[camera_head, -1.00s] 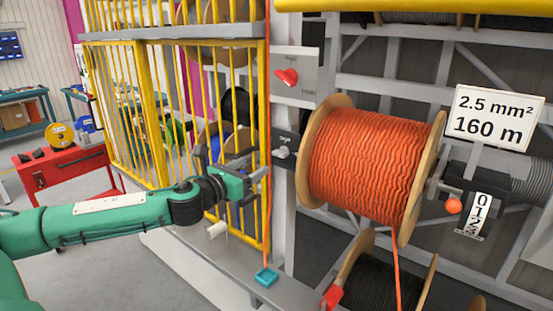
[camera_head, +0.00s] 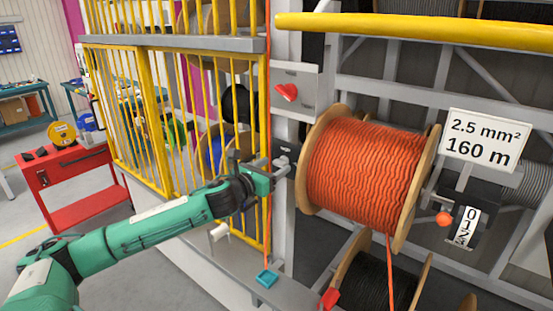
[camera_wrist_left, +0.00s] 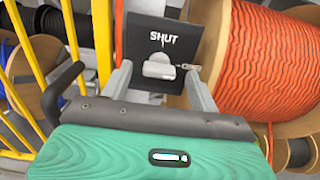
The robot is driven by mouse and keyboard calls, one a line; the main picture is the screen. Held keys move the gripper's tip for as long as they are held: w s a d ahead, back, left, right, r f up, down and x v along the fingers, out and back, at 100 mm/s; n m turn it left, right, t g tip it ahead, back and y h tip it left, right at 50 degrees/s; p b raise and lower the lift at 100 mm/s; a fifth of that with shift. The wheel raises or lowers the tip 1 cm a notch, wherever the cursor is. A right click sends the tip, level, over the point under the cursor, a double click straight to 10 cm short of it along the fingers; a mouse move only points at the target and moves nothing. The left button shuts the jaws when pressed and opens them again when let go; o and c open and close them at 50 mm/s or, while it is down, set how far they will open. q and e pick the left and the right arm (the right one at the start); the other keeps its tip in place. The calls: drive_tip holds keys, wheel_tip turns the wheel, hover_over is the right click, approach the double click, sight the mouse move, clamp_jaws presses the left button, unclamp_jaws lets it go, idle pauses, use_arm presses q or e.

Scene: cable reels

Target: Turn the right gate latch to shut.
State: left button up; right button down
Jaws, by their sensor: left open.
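The gate latch is a grey knob (camera_wrist_left: 158,67) on a dark plate (camera_wrist_left: 133,42) marked SHUT, with a small pin on its right. In the head view, the latch (camera_head: 282,161) is on the grey post beside the yellow barred gate (camera_head: 150,110), largely covered by my gripper. My left gripper (camera_head: 280,170) is open at the latch. In the left wrist view, its fingers (camera_wrist_left: 159,78) stand either side of the knob, with gaps visible; I cannot tell whether they touch it. My right gripper is not in view.
An orange cable reel (camera_head: 365,170) sits close right of the latch. A red knob (camera_head: 287,92) is on a grey box above. An orange cable (camera_head: 268,215) runs down the post beside my gripper. A black handle (camera_wrist_left: 62,88) shows near my wrist. A red trolley (camera_head: 70,175) stands at left.

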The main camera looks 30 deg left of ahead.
use_arm(q)
drive_tip(key=shift+w, duration=1.1)
drive_tip(key=c, duration=1)
drive_tip(key=shift+o, duration=0.2)
